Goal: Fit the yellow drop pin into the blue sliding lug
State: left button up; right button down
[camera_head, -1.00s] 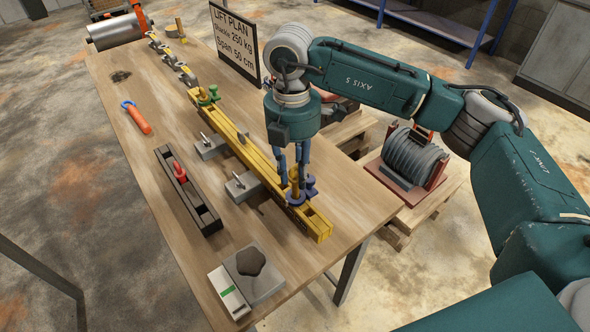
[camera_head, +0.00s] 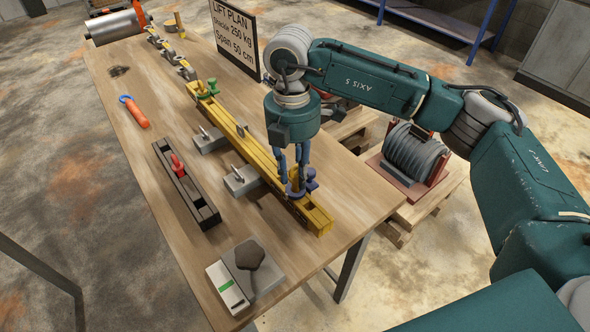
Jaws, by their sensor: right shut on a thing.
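The yellow beam (camera_head: 252,149) lies lengthwise on the workbench. The blue sliding lug (camera_head: 309,186) sits on the beam near its front end. My right gripper (camera_head: 294,184) points down over this lug, its blue fingers shut on the yellow drop pin (camera_head: 294,176). The pin is upright between the fingers, and its lower end is hidden by the fingers and the lug, so I cannot tell how deep it sits. A green lug (camera_head: 207,90) stands farther along the beam. My left gripper is not in view.
Grey clamps (camera_head: 241,179) stand against the beam's left side. A lift plan sign (camera_head: 234,38) stands behind.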

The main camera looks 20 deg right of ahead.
jog(key=shift+f+b, duration=0.95)
jog(key=shift+f, duration=0.4)
jog(key=c, duration=1.4)
grip_release()
jog(key=shift+r, duration=0.15)
